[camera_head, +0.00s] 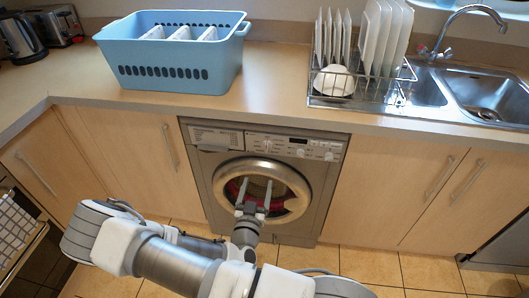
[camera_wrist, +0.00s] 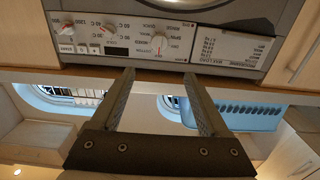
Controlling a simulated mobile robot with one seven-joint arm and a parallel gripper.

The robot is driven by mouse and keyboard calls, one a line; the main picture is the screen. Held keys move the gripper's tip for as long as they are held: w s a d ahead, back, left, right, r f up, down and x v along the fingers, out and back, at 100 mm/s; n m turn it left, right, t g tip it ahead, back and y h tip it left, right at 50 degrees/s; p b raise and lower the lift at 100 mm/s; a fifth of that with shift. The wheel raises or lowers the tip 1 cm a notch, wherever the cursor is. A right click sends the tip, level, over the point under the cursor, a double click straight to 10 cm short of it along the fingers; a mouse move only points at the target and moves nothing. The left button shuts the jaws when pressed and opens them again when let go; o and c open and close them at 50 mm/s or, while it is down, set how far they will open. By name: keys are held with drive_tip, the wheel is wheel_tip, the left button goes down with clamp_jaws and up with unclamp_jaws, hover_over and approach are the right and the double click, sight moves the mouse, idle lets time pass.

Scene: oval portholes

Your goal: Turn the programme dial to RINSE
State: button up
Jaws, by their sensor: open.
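The programme dial (camera_wrist: 158,43) is a pale round knob on the washing machine's control panel, with small printed words around it. The wrist view shows it upside down. A red mark on it faces the panel's lower edge in that picture; the word there is too small to read surely. My gripper (camera_head: 254,188) is in front of the machine's round door in the head view. In the wrist view my gripper (camera_wrist: 157,76) has its two fingers apart and empty, with the dial beyond the gap between the tips, apart from them.
Two smaller dials, a temperature dial (camera_wrist: 109,27) and another (camera_wrist: 66,31), sit left of it in the wrist view. The worktop edge (camera_head: 280,122) overhangs the panel. A blue basket (camera_head: 180,75) and a dish rack (camera_head: 362,82) stand on top.

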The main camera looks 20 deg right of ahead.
sight(266, 148)
drive_tip(key=b+x, duration=0.1)
drive_tip(key=x, duration=1.5)
drive_tip(key=shift+b, duration=0.35)
drive_tip(key=shift+s, duration=0.1)
clamp_jaws()
